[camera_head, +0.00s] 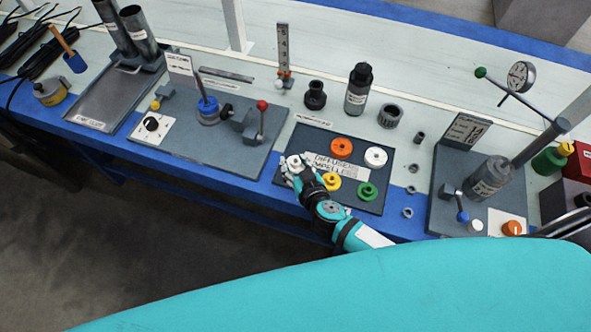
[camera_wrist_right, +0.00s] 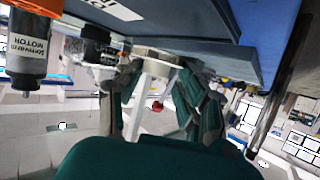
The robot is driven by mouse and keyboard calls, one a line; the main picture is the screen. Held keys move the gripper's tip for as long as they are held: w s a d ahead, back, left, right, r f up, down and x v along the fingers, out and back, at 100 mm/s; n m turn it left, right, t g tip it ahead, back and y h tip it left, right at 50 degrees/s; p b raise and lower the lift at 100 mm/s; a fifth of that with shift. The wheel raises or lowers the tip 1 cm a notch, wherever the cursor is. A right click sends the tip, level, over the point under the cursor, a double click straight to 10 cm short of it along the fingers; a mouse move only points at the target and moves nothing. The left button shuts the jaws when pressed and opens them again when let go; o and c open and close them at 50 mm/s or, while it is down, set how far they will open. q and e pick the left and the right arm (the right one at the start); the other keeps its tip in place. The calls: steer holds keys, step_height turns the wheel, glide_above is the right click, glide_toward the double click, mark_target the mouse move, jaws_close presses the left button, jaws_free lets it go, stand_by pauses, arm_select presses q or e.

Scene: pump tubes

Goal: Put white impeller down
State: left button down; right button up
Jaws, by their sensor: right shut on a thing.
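My right gripper (camera_head: 294,174) is at the left edge of the dark grey tray (camera_head: 305,135), shut on a small white impeller (camera_head: 292,161). The fingers cover part of the impeller, and I cannot tell whether it touches the tray. In the right wrist view, the fingers of my right gripper (camera_wrist_right: 160,105) stand either side of a pale round part (camera_wrist_right: 158,62). On the tray are an orange impeller (camera_head: 341,146), another white impeller (camera_head: 376,157), a yellow impeller (camera_head: 331,181) and a green impeller (camera_head: 368,191). My left gripper is not in view.
A label plate (camera_head: 342,166) lies in the tray's middle. A board with levers (camera_head: 205,150) is to the left, and a pump stand (camera_head: 465,190) to the right. Dark cylinders (camera_head: 358,90) stand behind the tray. Small rings (camera_head: 409,212) lie right of it.

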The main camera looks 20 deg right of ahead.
mark_target(295, 171)
step_height(295, 171, down, 4)
steer(key=shift+r+b, duration=0.25)
steer(key=shift+b, duration=0.75)
steer(key=shift+r, duration=0.1)
steer(key=o, duration=0.9)
steer(key=shift+o, duration=0.2)
steer(key=shift+r, duration=0.1)
steer(key=p+v, duration=0.2)
steer(key=v, duration=1)
